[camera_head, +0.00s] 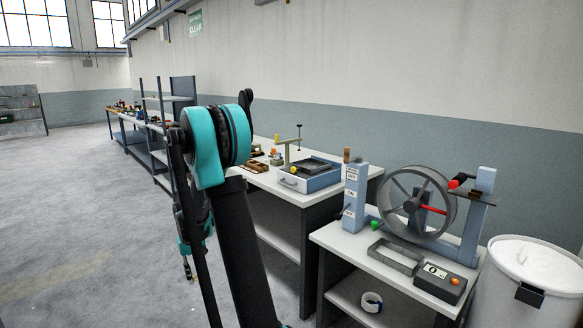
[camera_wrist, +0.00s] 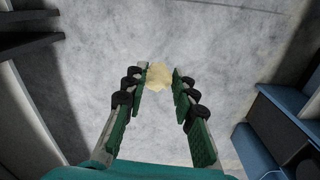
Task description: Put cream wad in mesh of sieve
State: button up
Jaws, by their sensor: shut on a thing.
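The cream wad (camera_wrist: 159,76) is a small pale yellow lump between the fingertips of my gripper (camera_wrist: 158,82), which is shut on it. In the head view my gripper (camera_head: 188,267) hangs low over the floor, left of the tables, and the wad cannot be made out there. I cannot surely identify the sieve. A dark shallow frame (camera_head: 327,168) sits on a blue-grey box on the farther table, and a grey rectangular frame (camera_head: 378,248) lies on the nearer table. No mesh is clear in either.
The farther table (camera_head: 262,183) also bears a stand and small brown items. A white bin (camera_head: 500,295) stands at right. Open floor (camera_head: 75,215) lies left.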

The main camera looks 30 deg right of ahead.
aim_at(311, 166)
jog(key=i+z, duration=0.2)
jog(key=i, duration=0.15)
jog(key=i+j+z, duration=0.35)
jog(key=i+z, duration=0.15)
jog(key=z, duration=0.15)
jog(key=i+j+z, duration=0.15)
jog(key=z, duration=0.2)
jog(key=i+j+z, duration=0.5)
jog(key=z, duration=0.3)
